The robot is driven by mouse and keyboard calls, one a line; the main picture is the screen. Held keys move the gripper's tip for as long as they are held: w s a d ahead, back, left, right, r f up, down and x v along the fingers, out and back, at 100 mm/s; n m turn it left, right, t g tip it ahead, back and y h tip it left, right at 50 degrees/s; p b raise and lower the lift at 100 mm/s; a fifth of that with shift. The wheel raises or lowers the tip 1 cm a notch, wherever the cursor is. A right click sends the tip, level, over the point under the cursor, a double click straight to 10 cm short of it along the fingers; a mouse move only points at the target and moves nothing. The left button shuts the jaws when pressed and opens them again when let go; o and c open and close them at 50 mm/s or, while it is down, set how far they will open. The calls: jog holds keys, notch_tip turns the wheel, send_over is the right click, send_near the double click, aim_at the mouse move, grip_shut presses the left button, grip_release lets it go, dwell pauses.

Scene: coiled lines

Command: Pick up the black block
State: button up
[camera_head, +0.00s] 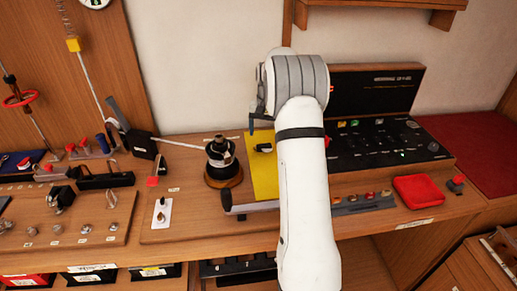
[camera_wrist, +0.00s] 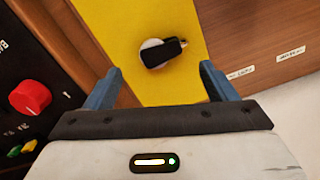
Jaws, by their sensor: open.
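A small black block (camera_wrist: 164,52) sits against a round white disc (camera_wrist: 152,50) on a yellow panel (camera_wrist: 120,20), lying slightly tilted in the wrist view. In the head view the black block (camera_head: 264,148) shows on the yellow panel (camera_head: 264,180), just left of my arm. My gripper (camera_wrist: 160,78) is open, with its two blue-grey fingers apart and nothing between them. In the wrist view the block lies beyond the fingertips, between their lines, and appears apart from them. In the head view my arm hides most of the gripper; one dark finger shows above the panel.
A black control panel (camera_head: 380,140) with knobs stands right of my arm; its red knob (camera_wrist: 31,98) shows in the wrist view. A black coil on a wooden base (camera_head: 222,178) stands left of the yellow panel. A red pad (camera_head: 418,189) lies at the right.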

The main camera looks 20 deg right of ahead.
aim_at(264, 145)
jog(key=f, duration=0.3)
jog(key=f+p, duration=0.1)
jog(key=f, duration=0.1)
jog(key=shift+w+a+f, duration=0.15)
jog(key=shift+w+f, duration=0.05)
jog(key=shift+f, duration=0.2)
jog(key=shift+c, duration=0.6)
jog(key=c, duration=1)
jog(key=shift+o, duration=0.2)
